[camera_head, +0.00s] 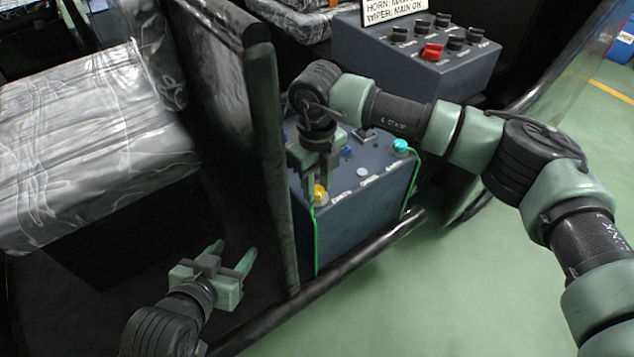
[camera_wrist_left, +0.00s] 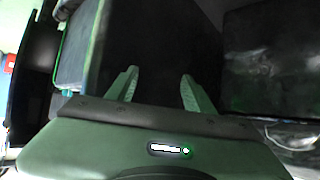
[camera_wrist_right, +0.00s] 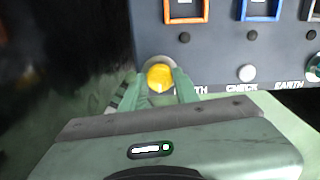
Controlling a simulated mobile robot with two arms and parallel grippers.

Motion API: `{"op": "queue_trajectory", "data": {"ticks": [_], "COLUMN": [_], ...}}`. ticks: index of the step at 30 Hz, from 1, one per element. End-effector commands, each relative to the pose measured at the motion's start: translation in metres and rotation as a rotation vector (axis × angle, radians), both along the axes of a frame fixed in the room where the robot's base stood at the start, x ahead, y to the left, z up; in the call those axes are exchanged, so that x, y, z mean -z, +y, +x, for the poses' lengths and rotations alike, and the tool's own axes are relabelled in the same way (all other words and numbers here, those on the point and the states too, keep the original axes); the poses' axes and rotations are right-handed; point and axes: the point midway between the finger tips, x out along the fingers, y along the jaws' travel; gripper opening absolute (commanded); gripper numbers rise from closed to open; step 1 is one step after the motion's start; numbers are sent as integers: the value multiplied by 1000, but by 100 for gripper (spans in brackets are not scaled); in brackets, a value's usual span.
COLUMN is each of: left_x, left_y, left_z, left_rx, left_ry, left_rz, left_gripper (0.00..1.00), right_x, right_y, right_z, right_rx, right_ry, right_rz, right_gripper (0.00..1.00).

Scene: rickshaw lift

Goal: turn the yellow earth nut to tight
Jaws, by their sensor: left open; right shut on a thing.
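The yellow earth nut (camera_head: 320,192) sits on the grey-blue box (camera_head: 365,197) at its near left end. It also shows in the right wrist view (camera_wrist_right: 159,77), round and yellow on a pale round base, beside the lettering "EARTH". My right gripper (camera_head: 314,192) reaches down from above and is shut on the yellow nut, with one finger on each side of it in the right wrist view (camera_wrist_right: 159,88). My left gripper (camera_head: 233,252) is open and empty, low in front of the dark panel. The left wrist view shows its two fingers (camera_wrist_left: 157,85) apart with nothing between them.
A teal knob (camera_head: 401,146) with a green wire is at the box's right end. Another green wire (camera_head: 315,240) hangs below the yellow nut. A switch box (camera_head: 420,58) with a red switch stands behind. A dark upright panel (camera_head: 225,100) and wrapped seat (camera_head: 90,140) are left.

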Motion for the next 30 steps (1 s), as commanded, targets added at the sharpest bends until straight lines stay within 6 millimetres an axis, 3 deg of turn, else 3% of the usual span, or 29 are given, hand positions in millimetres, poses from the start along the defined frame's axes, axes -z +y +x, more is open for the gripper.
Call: {"op": "queue_trajectory", "data": {"ticks": [17,30], "left_x": [40,62], "left_y": [19,42], "left_z": [-55,-128], "left_rx": [-22,-48], "left_ry": [320,655], "left_rz": [69,138], "left_gripper": [52,52], "right_x": [-2,-2], "right_y": [0,0], "right_z": [0,0], "right_rx": [540,957], "right_ry": [1,0], "right_rz": [-1,0], "right_gripper": [0,0]}}
